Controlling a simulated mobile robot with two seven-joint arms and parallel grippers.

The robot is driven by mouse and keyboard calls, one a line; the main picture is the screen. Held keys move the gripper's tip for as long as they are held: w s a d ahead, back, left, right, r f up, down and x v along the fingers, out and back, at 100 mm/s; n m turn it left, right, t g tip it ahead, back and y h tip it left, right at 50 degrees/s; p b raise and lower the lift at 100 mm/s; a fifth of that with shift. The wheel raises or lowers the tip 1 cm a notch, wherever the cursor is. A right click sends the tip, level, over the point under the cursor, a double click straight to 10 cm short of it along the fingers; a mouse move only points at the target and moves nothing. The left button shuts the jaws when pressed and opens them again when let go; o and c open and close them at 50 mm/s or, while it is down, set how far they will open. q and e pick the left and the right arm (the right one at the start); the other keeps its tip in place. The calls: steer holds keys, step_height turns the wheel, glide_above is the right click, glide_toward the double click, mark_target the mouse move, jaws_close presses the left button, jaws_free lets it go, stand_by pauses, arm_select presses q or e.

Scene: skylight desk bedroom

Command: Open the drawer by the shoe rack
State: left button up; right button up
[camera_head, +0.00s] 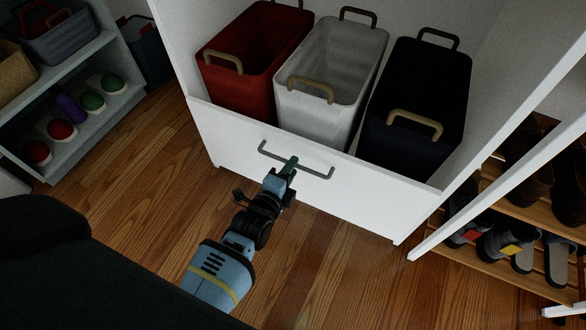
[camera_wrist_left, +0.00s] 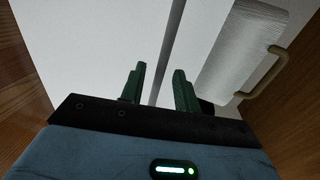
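The white drawer front (camera_head: 235,130) is below three baskets, left of the shoe rack (camera_head: 515,210). It looks about flush with the cabinet's side panels. Its grey bar handle (camera_head: 316,172) runs across the front. My left gripper (camera_head: 290,164), with green fingers, is at the middle of the handle. In the left wrist view the handle bar (camera_wrist_left: 170,55) passes between the two fingers (camera_wrist_left: 159,83), which stand apart with gaps showing beside the bar. Contact with the bar cannot be told. My right gripper is not in view.
A red basket (camera_head: 230,85), a white basket (camera_head: 318,110) and a black basket (camera_head: 400,145) stand behind the drawer front. A shelf (camera_head: 85,52) with balls and bins is at the left. The wood floor (camera_head: 150,190) before the drawer is clear.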

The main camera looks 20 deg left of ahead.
arm_select(q)
steer(key=shift+w+f, duration=0.1)
steer(key=shift+w, duration=0.45)
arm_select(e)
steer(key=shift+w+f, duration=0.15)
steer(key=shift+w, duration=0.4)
arm_select(q)
jaws_close()
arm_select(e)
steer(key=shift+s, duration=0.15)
arm_select(q)
steer(key=shift+s, duration=0.1)
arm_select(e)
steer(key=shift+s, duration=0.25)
